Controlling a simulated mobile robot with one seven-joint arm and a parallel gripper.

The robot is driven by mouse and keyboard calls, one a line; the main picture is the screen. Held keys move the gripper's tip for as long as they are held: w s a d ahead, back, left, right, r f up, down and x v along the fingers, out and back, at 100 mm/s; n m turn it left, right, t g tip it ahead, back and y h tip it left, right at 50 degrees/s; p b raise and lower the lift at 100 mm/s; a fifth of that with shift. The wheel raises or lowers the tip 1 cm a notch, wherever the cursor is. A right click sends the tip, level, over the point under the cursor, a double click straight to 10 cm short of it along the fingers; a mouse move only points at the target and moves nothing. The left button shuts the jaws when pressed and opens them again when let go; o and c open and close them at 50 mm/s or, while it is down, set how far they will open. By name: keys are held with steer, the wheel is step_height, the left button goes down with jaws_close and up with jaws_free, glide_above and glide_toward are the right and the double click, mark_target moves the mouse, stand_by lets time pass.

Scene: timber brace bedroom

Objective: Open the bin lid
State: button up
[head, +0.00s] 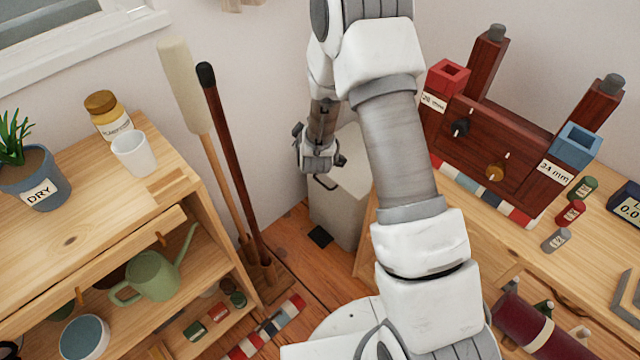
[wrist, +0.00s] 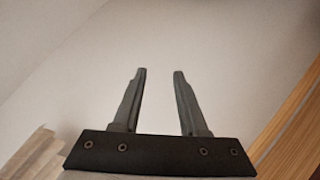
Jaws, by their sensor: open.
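A pale grey bin (head: 338,212) stands on the floor in the corner between the two wooden units. A dark handle (head: 325,183) shows at the front edge of its lid (head: 352,165), and the lid looks shut. A black pedal (head: 320,237) is at its foot. My gripper (head: 320,165) is over the front left part of the lid, close to the handle; I cannot tell whether it touches. In the wrist view my gripper (wrist: 160,72) is open, with nothing between its fingers. A plain pale surface fills the view beyond them. My arm hides part of the bin's right side.
A wooden shelf unit (head: 85,235) with a plant pot (head: 35,185) and white mug (head: 133,154) stands left. Two long-handled tools (head: 230,150) lean beside it. A wooden bench (head: 480,235) with a dark red apparatus (head: 490,150) is right.

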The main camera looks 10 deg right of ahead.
step_height(320, 180, down, 16)
steer(key=s+n+t+h+b, duration=0.1)
steer(key=s+n+b, duration=0.1)
steer(key=s+b, duration=0.15)
steer(key=n+t+h+b, duration=0.1)
steer(key=n+t+b, duration=0.1)
steer(key=n+b, duration=0.15)
glide_toward(321, 182)
steer(key=shift+h, duration=0.3)
steer(key=shift+f+b+x, duration=0.15)
steer(key=shift+b+x, duration=1.45)
steer(key=shift+x, duration=0.95)
steer(key=shift+f+b+x, duration=0.15)
steer(key=shift+b+x, duration=1.4)
steer(key=shift+x, duration=1)
steer(key=shift+a, duration=0.2)
steer(key=shift+c, duration=0.3)
jaws_close()
